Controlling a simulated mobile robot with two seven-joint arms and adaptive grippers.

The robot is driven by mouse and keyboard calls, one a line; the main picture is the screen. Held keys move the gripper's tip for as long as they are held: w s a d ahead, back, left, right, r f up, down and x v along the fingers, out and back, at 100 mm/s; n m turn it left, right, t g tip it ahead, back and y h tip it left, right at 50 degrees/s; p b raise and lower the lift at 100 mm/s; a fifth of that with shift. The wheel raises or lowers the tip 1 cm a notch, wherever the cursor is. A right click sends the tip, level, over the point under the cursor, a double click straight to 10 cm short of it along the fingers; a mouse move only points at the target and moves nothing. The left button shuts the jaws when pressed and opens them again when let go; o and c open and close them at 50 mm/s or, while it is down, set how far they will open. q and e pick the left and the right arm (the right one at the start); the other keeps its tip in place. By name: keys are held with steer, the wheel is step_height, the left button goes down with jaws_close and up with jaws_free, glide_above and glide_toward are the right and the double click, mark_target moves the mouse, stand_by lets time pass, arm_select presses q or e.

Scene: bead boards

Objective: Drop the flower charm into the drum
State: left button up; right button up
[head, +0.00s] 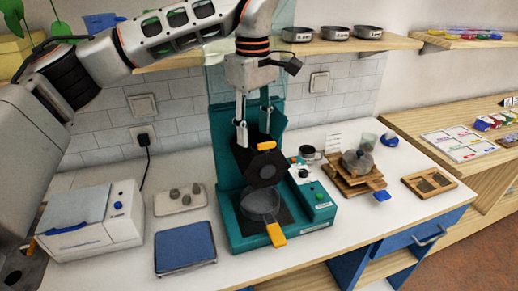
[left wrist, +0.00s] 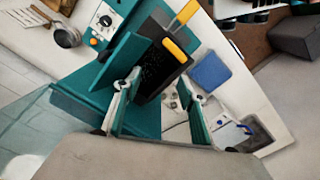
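I cannot make out a flower charm for sure. Several small grey lumps lie on a pale tray (head: 161,205) at the left, too small to tell apart. No thing is clearly a drum; a rounded grey vessel (head: 357,160) sits on a stacked wooden stand at the right. My left gripper (head: 253,130) points down in front of the teal press (head: 225,120), above its black hinged plate with a yellow tab. Its fingers are apart with nothing seen between them, also in the left wrist view (left wrist: 160,102). My right gripper is not in view.
A white box (head: 90,225) and a blue pad (head: 185,246) stand left. A wooden tray (head: 407,181) lies right. A shelf (head: 345,46) with dark tins runs above. Bare worktop shows at the front right.

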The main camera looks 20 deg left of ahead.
arm_select(q)
step_height(320, 180, up, 12)
stand_by(0.6)
